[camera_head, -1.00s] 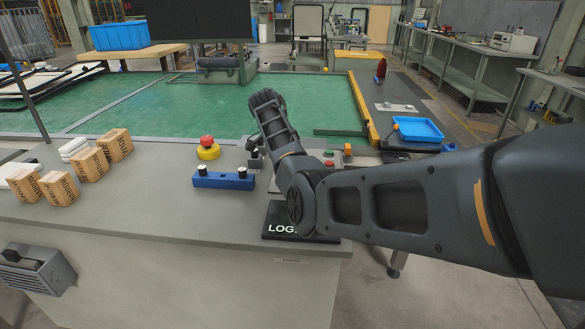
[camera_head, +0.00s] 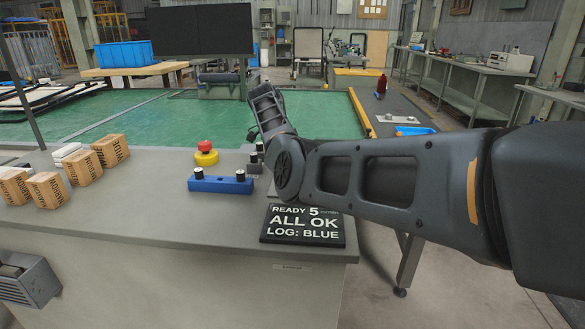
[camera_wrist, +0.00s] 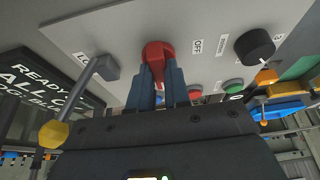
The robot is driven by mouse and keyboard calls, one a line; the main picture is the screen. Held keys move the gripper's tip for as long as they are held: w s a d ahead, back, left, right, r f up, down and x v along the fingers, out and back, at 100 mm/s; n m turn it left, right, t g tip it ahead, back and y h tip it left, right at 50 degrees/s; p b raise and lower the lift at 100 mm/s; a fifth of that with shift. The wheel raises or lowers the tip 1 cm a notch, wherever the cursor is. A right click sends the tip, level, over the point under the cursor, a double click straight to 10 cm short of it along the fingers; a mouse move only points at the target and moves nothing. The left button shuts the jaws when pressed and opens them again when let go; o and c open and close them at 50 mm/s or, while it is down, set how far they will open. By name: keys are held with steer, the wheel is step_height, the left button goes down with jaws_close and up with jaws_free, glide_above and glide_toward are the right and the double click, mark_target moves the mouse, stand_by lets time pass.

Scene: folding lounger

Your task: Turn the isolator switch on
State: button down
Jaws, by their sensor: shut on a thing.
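In the wrist view the red isolator switch handle (camera_wrist: 155,62) stands out from a light grey panel (camera_wrist: 190,25). An "OFF" label is to its right. My gripper (camera_wrist: 161,80) has its two blue-grey fingers on either side of the handle, shut on it. The handle's lower part is hidden between the fingers. In the head view my arm hides the gripper and the switch.
A lever with a yellow knob (camera_wrist: 53,133) is left of the handle; a black knob (camera_wrist: 254,47), red button (camera_wrist: 195,93) and green button (camera_wrist: 233,86) are right. A display (camera_head: 302,226) reads "ALL OK". A red emergency button (camera_head: 206,152) and wooden blocks (camera_head: 47,192) share the desk.

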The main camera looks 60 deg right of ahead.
stand_by(0.3)
steer(key=c, duration=1.1)
jaws_free()
steer(key=v, duration=0.7)
steer(key=shift+w+r, duration=0.15)
steer(key=shift+r, duration=0.2)
